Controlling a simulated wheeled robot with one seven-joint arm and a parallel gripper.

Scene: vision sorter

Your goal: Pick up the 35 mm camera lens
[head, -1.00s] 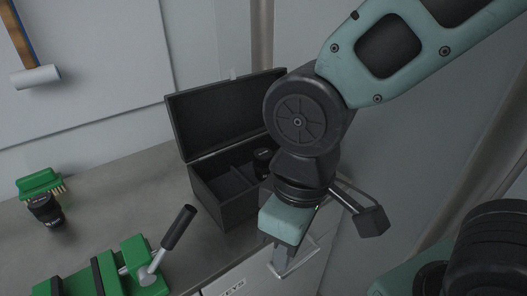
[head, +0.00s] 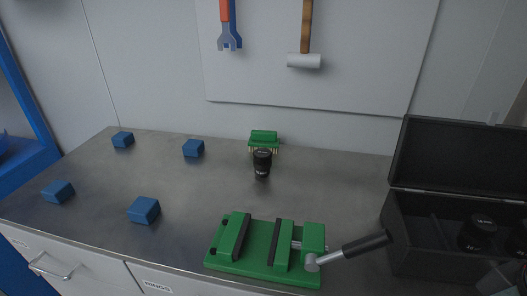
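I cannot tell which one is the 35 mm lens. A grey-green piece at the lower right corner looks like part of my gripper's hand, in front of the case. Its fingers are outside the picture.
A green vise (head: 262,252) with a black-handled lever lies at the front of the workbench (head: 195,180). Several blue blocks (head: 144,209) lie on the left half. The bench's middle is clear.

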